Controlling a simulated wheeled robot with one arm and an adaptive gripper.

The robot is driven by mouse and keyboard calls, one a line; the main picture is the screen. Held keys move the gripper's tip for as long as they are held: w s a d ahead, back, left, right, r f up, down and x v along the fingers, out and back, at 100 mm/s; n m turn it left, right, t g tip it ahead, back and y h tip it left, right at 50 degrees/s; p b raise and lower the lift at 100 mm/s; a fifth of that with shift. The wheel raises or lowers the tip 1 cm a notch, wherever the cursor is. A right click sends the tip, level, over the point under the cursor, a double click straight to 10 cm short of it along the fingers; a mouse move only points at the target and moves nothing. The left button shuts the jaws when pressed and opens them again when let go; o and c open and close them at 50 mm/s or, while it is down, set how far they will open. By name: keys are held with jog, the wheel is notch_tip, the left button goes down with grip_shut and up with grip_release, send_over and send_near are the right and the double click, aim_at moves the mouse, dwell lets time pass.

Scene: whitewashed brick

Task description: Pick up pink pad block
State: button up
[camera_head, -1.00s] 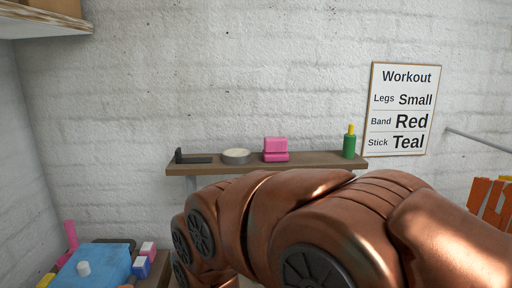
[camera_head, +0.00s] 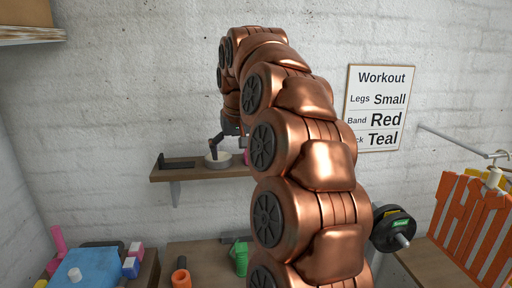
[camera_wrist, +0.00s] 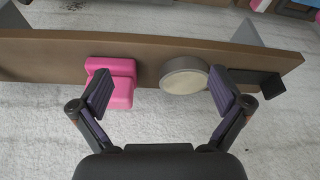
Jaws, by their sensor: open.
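The pink pad block (camera_wrist: 122,82) sits on the wall shelf (camera_wrist: 55,58), at the left in the wrist view. It has two stacked parts. In the head view only a sliver of it (camera_head: 246,157) shows beside my arm. My gripper (camera_wrist: 161,90) is open and empty, with its fingers spread wide above the shelf. The left finger overlaps the block in the wrist view, and the right finger is by the round pale tin (camera_wrist: 185,75). Whether a finger touches the block, I cannot tell. In the head view my gripper (camera_head: 222,142) is over the tin, partly hidden.
A black holder (camera_head: 178,163) lies at the shelf's left end. My arm hides the shelf's right part. Below are a blue box (camera_head: 78,268) with small blocks at left, an orange rack (camera_head: 470,220) and a dumbbell (camera_head: 395,230) at right.

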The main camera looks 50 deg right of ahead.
jog(key=shift+m+h, duration=0.5)
jog(key=shift+m, duration=0.3)
jog(key=d+r, duration=0.1)
jog(key=d, duration=0.1)
jog(key=d+r, duration=0.1)
jog(key=d, duration=0.2)
jog(key=d+r+p, duration=0.1)
jog(key=d, duration=0.1)
jog(key=shift+s+d+r, duration=0.15)
jog(key=shift+r, duration=0.1)
jog(key=shift+p+x, duration=0.4)
jog(key=shift+x, duration=0.85)
jog(key=shift+w+d+f+p, duration=0.5)
jog(key=shift+f+p, duration=0.15)
jog(key=shift+p, duration=0.25)
jog(key=shift+p+x, duration=0.55)
jog(key=shift+x, duration=0.5)
jog(key=shift+w+d+f, duration=0.25)
jog(key=shift+f, duration=0.35)
jog(key=shift+c, duration=0.3)
jog(key=c, duration=1.2)
